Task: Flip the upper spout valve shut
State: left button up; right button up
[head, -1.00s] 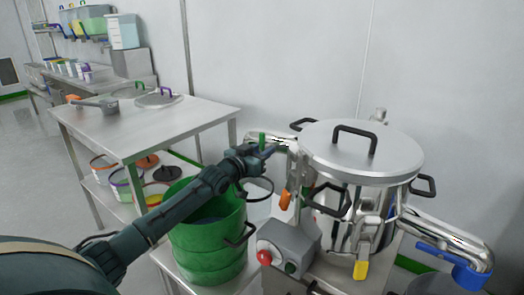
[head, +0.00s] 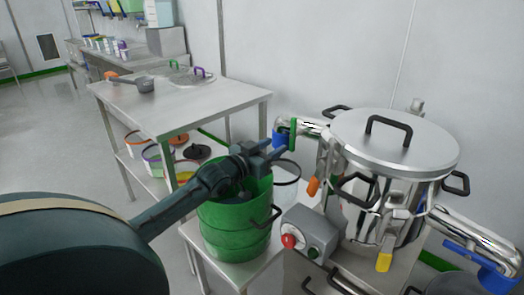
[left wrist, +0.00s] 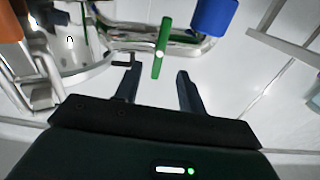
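The upper spout (head: 314,127) is a shiny pipe leaving the steel vessel (head: 385,215) to the left, with a blue end (head: 279,138). Its green valve handle (head: 293,132) stands upright across the pipe in the head view. In the left wrist view, the green handle (left wrist: 162,48) lies ahead of the gap between my fingers, and the blue end (left wrist: 213,17) is to its right. My left gripper (head: 281,149) is open and empty, just below and left of the handle in the head view. In the left wrist view, its fingers (left wrist: 157,88) are apart from the handle. My right gripper is not in view.
A green tub (head: 235,225) stands below my left forearm. A grey control box (head: 310,232) with a red button sits before the vessel. A lower spout with a blue end (head: 478,262) points right. A steel table (head: 180,105) stands behind left.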

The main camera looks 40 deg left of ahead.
pick_arm(q)
jog(key=s, duration=0.3)
jog(key=shift+s+a, duration=0.15)
jog(key=shift+s, duration=0.2)
